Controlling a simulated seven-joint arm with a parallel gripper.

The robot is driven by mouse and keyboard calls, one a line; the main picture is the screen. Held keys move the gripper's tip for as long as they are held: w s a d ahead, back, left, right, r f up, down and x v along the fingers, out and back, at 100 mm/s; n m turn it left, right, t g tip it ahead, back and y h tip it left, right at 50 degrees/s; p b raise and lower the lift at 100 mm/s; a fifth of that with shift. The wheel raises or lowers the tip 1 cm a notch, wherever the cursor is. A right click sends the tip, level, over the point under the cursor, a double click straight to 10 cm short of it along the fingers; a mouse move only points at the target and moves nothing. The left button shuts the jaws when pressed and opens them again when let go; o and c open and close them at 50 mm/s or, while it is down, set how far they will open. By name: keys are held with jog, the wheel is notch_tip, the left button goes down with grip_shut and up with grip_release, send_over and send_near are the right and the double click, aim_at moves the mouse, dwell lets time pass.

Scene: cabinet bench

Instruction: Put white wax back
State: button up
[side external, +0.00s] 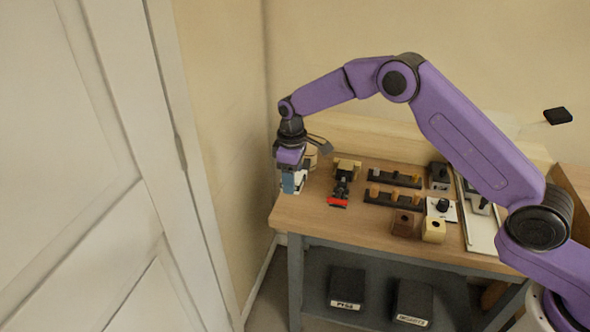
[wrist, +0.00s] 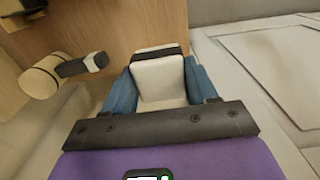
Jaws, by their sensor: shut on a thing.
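My gripper (side external: 290,184) is at the far left end of the wooden bench (side external: 312,218), pointing down. Its blue fingers are shut on a white block with a dark band at its far end, which looks like the white wax (wrist: 160,80). In the wrist view the block sits between the two fingers (wrist: 160,72). In the side view a small pale part of it (side external: 301,181) shows beside the fingers, the rest hidden. I cannot tell whether it touches the bench.
A cream cylinder (wrist: 40,82) with a dark handle is left of the block in the wrist view. A black tool with a red end (side external: 338,202), two dark racks (side external: 395,178), a brown cube (side external: 404,224) and a yellowish cube (side external: 433,230) stand rightward. The wall is close at left.

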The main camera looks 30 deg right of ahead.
send_over(293, 210)
jog(key=shift+f, duration=2.35)
jog(key=shift+f, duration=1.95)
dwell(1.6)
jog(key=o, duration=1.2)
jog(key=shift+r, duration=3.5)
